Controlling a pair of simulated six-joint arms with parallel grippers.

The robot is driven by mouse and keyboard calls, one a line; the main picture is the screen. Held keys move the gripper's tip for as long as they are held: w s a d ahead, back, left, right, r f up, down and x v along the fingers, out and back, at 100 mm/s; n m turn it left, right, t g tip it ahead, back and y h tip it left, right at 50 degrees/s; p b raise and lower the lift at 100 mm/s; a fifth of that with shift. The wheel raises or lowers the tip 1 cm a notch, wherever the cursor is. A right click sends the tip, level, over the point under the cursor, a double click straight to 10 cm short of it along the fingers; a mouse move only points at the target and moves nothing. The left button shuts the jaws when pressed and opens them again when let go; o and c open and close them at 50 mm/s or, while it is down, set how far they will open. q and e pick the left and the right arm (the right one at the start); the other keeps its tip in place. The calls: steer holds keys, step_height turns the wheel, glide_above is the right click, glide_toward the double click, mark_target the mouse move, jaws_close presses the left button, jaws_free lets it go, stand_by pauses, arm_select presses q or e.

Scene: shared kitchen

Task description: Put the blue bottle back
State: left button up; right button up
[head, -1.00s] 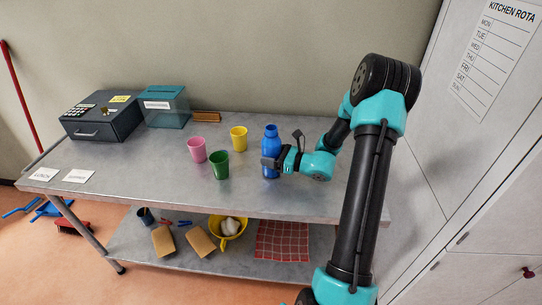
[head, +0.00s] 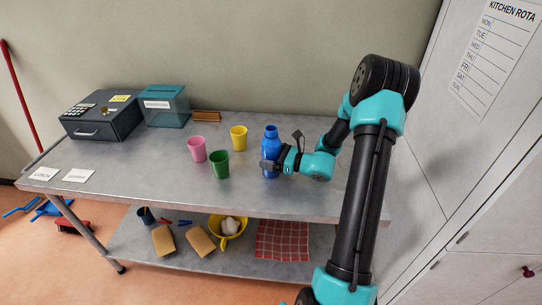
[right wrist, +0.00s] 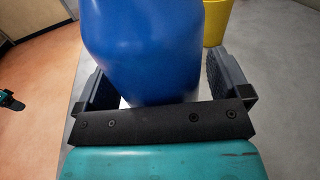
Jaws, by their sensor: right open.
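The blue bottle (head: 271,146) stands upright on the grey metal table, right of the cups. My right gripper (head: 268,166) is open at its side, low on the bottle. In the right wrist view the bottle (right wrist: 150,45) is between the two dark fingers of this gripper (right wrist: 165,85), with a visible gap on the right side. A small black and teal part (right wrist: 12,101) at the left edge of that view looks like my left gripper; its jaws are too small to read. The left arm does not show in the head view.
Pink (head: 197,150), green (head: 220,165) and yellow (head: 238,138) cups stand left of the bottle. A cash box (head: 100,118) and a teal box (head: 167,108) are at the back left. The lower shelf holds a yellow colander (head: 230,232) and a red checked cloth (head: 283,241).

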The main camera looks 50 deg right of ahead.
steer(key=shift+r, duration=0.15)
steer(key=v, duration=1.2)
